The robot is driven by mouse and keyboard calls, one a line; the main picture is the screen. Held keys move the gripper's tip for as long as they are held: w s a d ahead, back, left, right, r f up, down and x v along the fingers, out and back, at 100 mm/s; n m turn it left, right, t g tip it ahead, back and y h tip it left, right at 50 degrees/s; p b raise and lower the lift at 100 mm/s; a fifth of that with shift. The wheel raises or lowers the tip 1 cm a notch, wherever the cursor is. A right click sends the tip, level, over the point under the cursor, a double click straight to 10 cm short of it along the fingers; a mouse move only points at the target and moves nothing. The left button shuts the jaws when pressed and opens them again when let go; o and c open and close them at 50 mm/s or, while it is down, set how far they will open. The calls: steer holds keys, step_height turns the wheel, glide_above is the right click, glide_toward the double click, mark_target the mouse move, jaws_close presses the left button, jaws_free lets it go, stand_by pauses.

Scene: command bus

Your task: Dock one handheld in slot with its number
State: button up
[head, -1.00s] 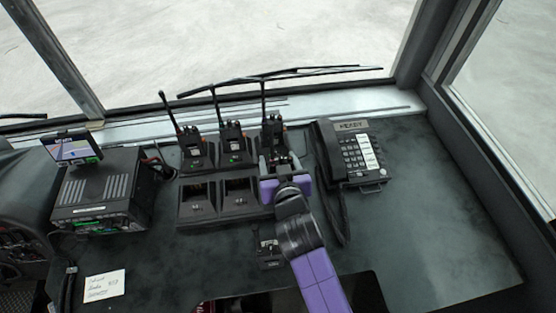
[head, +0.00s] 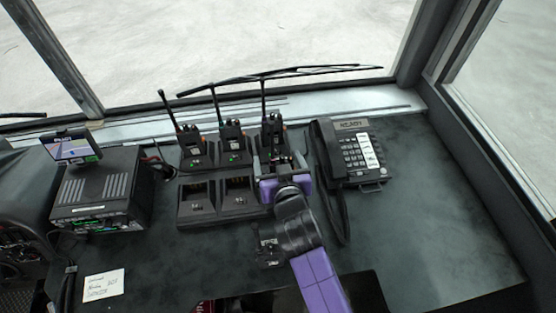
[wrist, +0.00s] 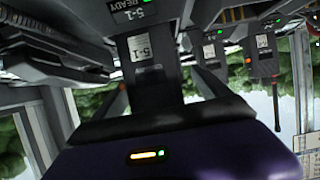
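Three black handhelds with antennas stand upright in the back row of docks: left (head: 190,140), middle (head: 232,136) and right (head: 272,130). My gripper (head: 279,165) is at the right handheld's base. The wrist view, turned over, shows a dark body with a white label (wrist: 146,49), seemingly 5-1, between my fingers (wrist: 165,98). My gripper hides the seating and the front right slot. The front left slot (head: 196,203) and front middle slot (head: 239,197) are empty.
A desk phone (head: 352,152) with a cord stands close on the right. A radio unit (head: 98,192) with a small screen (head: 71,146) is at the left. A small black device (head: 267,247) and a paper note (head: 104,285) lie in front. The right desk is clear.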

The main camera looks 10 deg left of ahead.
steer(key=shift+f, duration=0.1)
step_height(320, 180, up, 20)
stand_by(0.6)
stand_by(0.4)
